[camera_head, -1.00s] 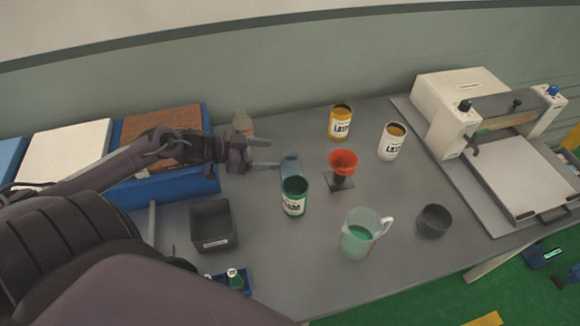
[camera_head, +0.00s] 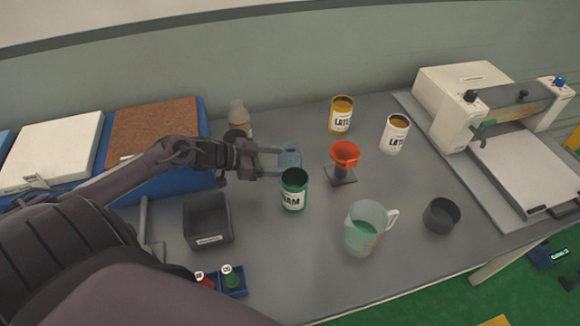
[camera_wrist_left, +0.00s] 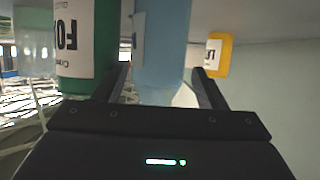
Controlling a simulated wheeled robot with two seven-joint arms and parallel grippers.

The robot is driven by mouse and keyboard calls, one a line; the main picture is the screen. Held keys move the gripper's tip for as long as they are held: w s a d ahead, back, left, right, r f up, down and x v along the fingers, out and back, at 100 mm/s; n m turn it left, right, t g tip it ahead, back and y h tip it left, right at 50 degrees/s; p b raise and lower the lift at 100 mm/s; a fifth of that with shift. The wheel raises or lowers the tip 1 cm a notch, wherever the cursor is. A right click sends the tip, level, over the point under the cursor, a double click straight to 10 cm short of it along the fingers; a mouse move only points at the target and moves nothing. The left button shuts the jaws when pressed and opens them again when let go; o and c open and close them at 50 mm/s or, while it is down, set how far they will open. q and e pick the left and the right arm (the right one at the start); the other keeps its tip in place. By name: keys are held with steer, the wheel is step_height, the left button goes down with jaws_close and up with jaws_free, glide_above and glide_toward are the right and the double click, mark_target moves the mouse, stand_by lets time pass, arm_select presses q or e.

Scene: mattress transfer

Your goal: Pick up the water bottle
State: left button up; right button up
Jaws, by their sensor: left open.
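The water bottle (camera_head: 290,154) is a translucent pale blue bottle on the grey table, behind the green can. My left gripper (camera_head: 284,163) reaches in from the left, low over the table. Its open fingers lie on either side of the bottle. In the left wrist view the blue bottle (camera_wrist_left: 162,45) stands upright between the two spread fingers (camera_wrist_left: 163,88). I cannot tell whether either finger touches it. The bottle's lower part is partly hidden by the gripper and the green can. My right gripper is not in view.
The green labelled can (camera_head: 293,190) stands close in front of the bottle. A red funnel on a stand (camera_head: 344,156) is to the right. A beige bottle (camera_head: 239,116) is behind my gripper.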

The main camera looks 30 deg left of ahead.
arm_select(q)
steer(key=x, duration=0.3)
steer(key=shift+w+d+r+p, duration=0.1)
steer(key=shift+d+p, duration=0.05)
steer(key=shift+p, duration=0.2)
steer(key=shift+w+d+f, duration=0.4)
steer(key=shift+w+d, duration=0.05)
steer(key=shift+r, duration=0.1)
steer(key=c, duration=0.9)
steer(key=shift+r, duration=0.2)
step_height(320, 180, up, 15)
steer(key=b, duration=0.1)
step_height(320, 180, up, 4)
glide_above(290, 161)
steer(key=w+a, duration=0.2)
steer(key=shift+w+d+r+b, duration=0.1)
steer(key=shift+d+r+b, duration=0.15)
steer(key=shift+b, duration=0.2)
